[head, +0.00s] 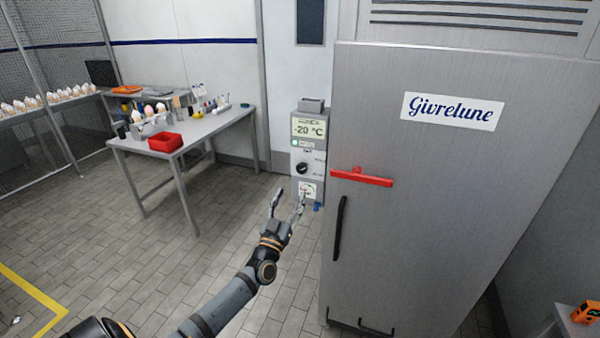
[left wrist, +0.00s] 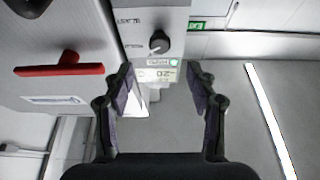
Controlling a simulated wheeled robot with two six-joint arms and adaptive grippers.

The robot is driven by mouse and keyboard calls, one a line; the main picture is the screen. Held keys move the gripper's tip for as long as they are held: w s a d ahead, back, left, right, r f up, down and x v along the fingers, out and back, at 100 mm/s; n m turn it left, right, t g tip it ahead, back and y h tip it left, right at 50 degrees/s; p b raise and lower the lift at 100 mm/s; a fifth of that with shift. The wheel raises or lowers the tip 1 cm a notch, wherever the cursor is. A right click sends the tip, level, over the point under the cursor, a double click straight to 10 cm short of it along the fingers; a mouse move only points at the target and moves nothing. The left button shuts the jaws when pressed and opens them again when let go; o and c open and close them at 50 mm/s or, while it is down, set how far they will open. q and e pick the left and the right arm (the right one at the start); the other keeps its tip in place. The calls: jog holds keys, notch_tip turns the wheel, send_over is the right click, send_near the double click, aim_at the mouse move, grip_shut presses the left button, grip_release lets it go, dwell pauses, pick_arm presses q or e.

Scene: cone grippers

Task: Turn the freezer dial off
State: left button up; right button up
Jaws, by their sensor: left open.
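The freezer dial (head: 302,168) is a round black knob on a grey control panel (head: 296,150) left of the freezer. It also shows in the left wrist view (left wrist: 159,42), where the picture is upside down. The panel's display (head: 308,128) reads -20 °C, with a green light beside a small label below it. My left gripper (head: 288,196) is open and empty, in front of and below the dial in the head view. In the left wrist view its fingers (left wrist: 160,82) are spread apart, with the dial beyond them and nothing between them touching. My right gripper is not in view.
The grey freezer (head: 440,220) marked Givrelune stands at the right, with a red handle (head: 362,177) sticking out near the panel. A table (head: 205,125) with a red bin (head: 165,142) and small items stands at the left. The tiled floor between is free.

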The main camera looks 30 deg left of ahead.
aim_at(301, 171)
pick_arm(q)
jog(key=x, duration=1)
jog(key=shift+f+b, duration=0.1)
jog(key=shift+b, duration=0.25)
jog(key=c, duration=1.1)
